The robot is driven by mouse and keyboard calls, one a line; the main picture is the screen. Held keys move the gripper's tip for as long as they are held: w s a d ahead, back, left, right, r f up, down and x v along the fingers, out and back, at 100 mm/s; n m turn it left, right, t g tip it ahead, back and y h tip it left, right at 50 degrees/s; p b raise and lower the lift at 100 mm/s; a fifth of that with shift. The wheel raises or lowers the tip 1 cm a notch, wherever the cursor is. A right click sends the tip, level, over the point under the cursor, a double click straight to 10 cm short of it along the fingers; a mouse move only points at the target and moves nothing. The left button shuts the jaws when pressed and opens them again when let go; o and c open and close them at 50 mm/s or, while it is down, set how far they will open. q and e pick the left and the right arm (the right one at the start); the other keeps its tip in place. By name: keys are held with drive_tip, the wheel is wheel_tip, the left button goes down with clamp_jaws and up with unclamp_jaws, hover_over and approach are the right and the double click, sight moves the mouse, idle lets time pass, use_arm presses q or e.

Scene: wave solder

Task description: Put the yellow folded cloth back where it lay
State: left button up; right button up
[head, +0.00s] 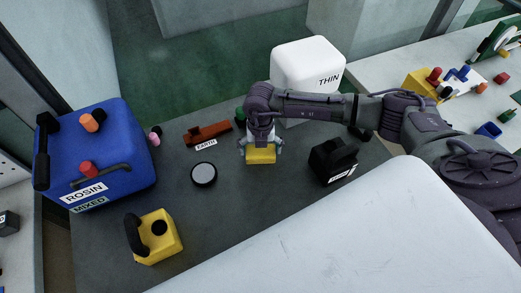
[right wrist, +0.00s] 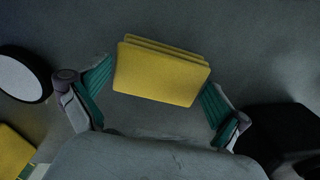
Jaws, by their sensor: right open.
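The yellow folded cloth (head: 261,155) lies on the dark grey table top (head: 225,225) near the middle in the head view. It also shows in the right wrist view (right wrist: 160,75) as a stack of flat folds. My right gripper (head: 261,148) is right above the cloth. In the right wrist view its two green-padded fingers (right wrist: 150,95) stand apart, one on each side of the cloth's near part. I cannot tell whether the fingers touch the cloth. My left gripper is not in view.
A round white-topped disc (head: 204,174) and a reddish-brown block (head: 208,133) lie left of the cloth. A black container (head: 332,162) stands close on the right, a white THIN container (head: 305,68) behind. A blue ROSIN container (head: 105,150) and yellow can (head: 160,240) stand left.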

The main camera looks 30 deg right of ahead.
sight(261, 151)
wheel_tip(261, 151, up, 11)
drive_tip(key=b, duration=0.1)
drive_tip(key=shift+r+b, duration=0.15)
drive_tip(key=shift+b, duration=0.2)
idle(1.3)
